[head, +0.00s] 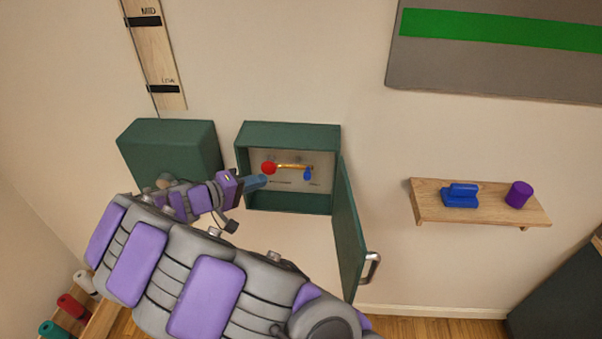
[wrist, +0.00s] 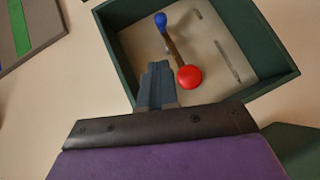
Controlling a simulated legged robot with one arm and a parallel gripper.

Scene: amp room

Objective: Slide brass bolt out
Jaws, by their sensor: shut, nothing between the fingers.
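The brass bolt (head: 292,166) runs roughly level inside an open green wall box (head: 288,132). It has a red ball (head: 268,168) at its left end and a blue knob (head: 308,175) at its right end. In the wrist view the bolt (wrist: 173,45) shows between the blue knob (wrist: 160,19) and the red ball (wrist: 189,77). My gripper (head: 263,181) is shut and empty at the box's left front, just beside the red ball. In the wrist view its fingers (wrist: 157,83) lie left of the red ball; I cannot tell if they touch it.
The box's green door (head: 348,230) hangs open to the right, with a metal handle (head: 371,266). A closed green box (head: 170,145) is on the left. A wooden shelf (head: 480,212) at right holds a blue object (head: 460,196) and a purple cylinder (head: 519,194).

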